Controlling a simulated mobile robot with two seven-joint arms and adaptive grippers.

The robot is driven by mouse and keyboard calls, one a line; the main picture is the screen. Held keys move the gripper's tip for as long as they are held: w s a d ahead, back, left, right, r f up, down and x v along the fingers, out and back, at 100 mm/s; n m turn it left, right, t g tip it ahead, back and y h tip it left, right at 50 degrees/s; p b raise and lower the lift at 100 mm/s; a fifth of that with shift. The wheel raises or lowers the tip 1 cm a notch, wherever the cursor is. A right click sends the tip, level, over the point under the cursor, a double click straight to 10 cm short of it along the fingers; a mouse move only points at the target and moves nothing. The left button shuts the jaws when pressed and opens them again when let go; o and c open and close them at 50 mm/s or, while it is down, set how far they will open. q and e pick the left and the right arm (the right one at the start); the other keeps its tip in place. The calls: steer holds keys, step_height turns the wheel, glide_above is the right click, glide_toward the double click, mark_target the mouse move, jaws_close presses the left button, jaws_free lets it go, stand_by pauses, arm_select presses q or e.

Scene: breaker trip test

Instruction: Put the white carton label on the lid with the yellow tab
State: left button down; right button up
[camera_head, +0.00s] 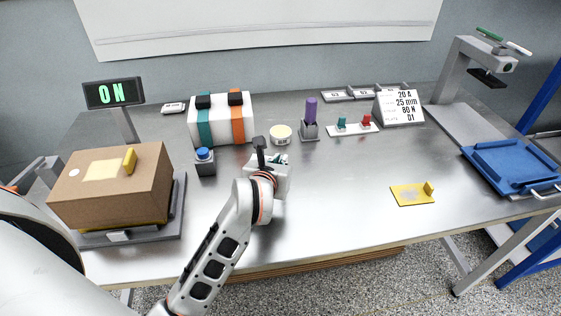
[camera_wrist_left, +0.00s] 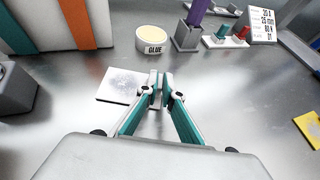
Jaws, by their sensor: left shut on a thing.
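The white carton label (camera_wrist_left: 118,86) is a flat pale plate seen in the left wrist view, low over or on the bench; I cannot tell whether it touches. My left gripper (camera_wrist_left: 160,90) is shut at its right side, on a small upright part between the teal fingers. In the head view my left gripper (camera_head: 281,160) is at the middle of the bench and mostly hides the label. The brown carton (camera_head: 110,205) stands at the left; its lid (camera_head: 145,180) has a pale yellow patch and an upright yellow tab (camera_head: 130,160). My right gripper is not in view.
A glue pot (camera_head: 281,134), a purple-handled tool in a stand (camera_head: 310,120) and a blue button box (camera_head: 205,162) stand close around the left gripper. A yellow plate with a tab (camera_head: 412,195) lies at the right. A blue tray (camera_head: 512,165) is farther right.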

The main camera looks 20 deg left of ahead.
arm_select(q)
steer(key=shift+f, duration=0.1)
steer(key=c, duration=2.6)
jaws_free()
steer(key=shift+f, duration=0.1)
steer(key=o, duration=0.4)
